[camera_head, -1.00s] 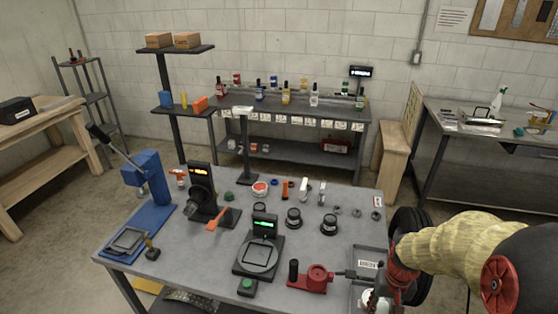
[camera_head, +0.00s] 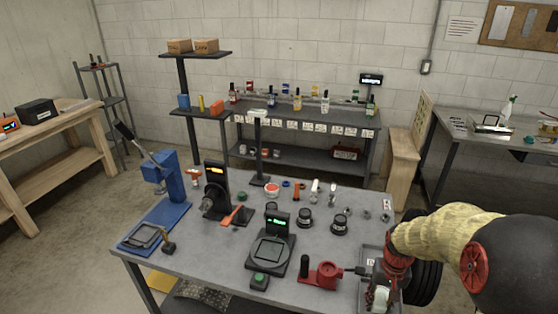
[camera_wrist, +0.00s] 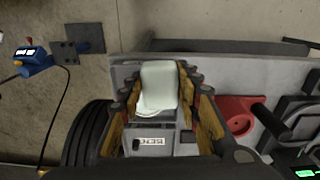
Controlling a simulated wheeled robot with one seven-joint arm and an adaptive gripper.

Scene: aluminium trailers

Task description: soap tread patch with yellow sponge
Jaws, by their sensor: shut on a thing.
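My gripper (camera_head: 383,292) is at the right end of the grey workbench, over a labelled grey tray (camera_head: 368,262). In the wrist view my gripper (camera_wrist: 162,92) has its fingers on both sides of a pale, whitish object (camera_wrist: 158,82) and is shut on it. This object also shows in the head view (camera_head: 380,298), partly hidden by the gripper. A black tyre (camera_head: 426,280) stands beside the bench end, mostly behind my arm; it also shows in the wrist view (camera_wrist: 88,135). I cannot make out a soaped patch or clearly identify the yellow sponge.
A red fixture (camera_head: 326,275) stands just left of the tray. A scale (camera_head: 270,250), black round parts (camera_head: 339,226) and a blue press (camera_head: 160,190) are on the workbench (camera_head: 220,262). A side table (camera_head: 480,150) with a spray bottle is at the right.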

